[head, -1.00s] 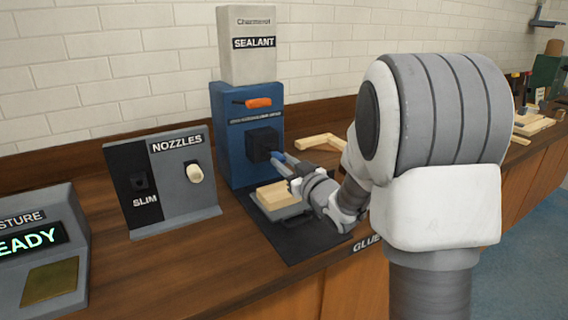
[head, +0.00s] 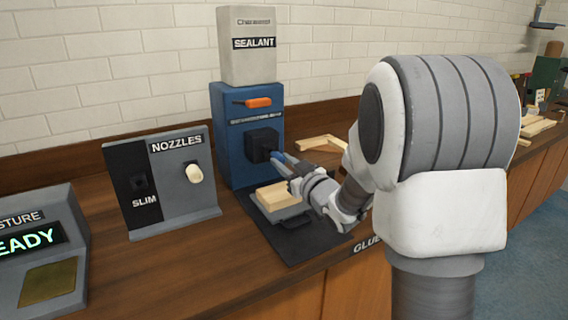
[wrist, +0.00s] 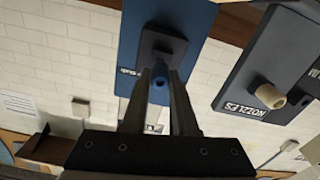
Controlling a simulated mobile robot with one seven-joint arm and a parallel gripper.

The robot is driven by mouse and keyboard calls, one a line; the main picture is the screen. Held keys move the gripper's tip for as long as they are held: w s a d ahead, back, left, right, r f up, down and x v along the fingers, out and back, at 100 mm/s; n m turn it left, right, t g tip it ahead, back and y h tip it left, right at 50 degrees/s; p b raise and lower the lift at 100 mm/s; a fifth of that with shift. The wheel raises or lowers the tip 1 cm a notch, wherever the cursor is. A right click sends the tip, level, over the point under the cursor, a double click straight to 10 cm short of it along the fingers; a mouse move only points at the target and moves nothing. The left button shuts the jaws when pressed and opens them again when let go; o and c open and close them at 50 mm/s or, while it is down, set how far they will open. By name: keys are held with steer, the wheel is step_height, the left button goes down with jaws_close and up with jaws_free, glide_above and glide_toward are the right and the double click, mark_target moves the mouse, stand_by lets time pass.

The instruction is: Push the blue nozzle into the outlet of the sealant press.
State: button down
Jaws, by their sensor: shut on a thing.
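The sealant press is a blue upright box (head: 232,150) with a grey SEALANT block on top and a black outlet block (head: 260,143) on its front. My gripper (head: 282,163) is in front of the outlet, shut on the blue nozzle (head: 276,155). In the wrist view, the nozzle (wrist: 160,82) lies between the two dark fingers of my gripper (wrist: 159,95), pointing at the black outlet block (wrist: 160,50). I cannot tell whether its tip is inside the outlet or only close to it.
A NOZZLES rack (head: 178,180) stands left of the press, with a cream nozzle (head: 194,173) in it and an empty SLIM slot. Wooden pieces (head: 277,195) lie on a plate below the outlet, on a dark mat (head: 290,238). A READY box (head: 40,250) stands at far left.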

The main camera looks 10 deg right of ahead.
steer(key=shift+x, duration=1.25)
steer(key=c, duration=0.6)
jaws_free()
steer(key=shift+s, duration=0.1)
steer(key=v, duration=1.7)
steer(key=shift+d+r, duration=0.1)
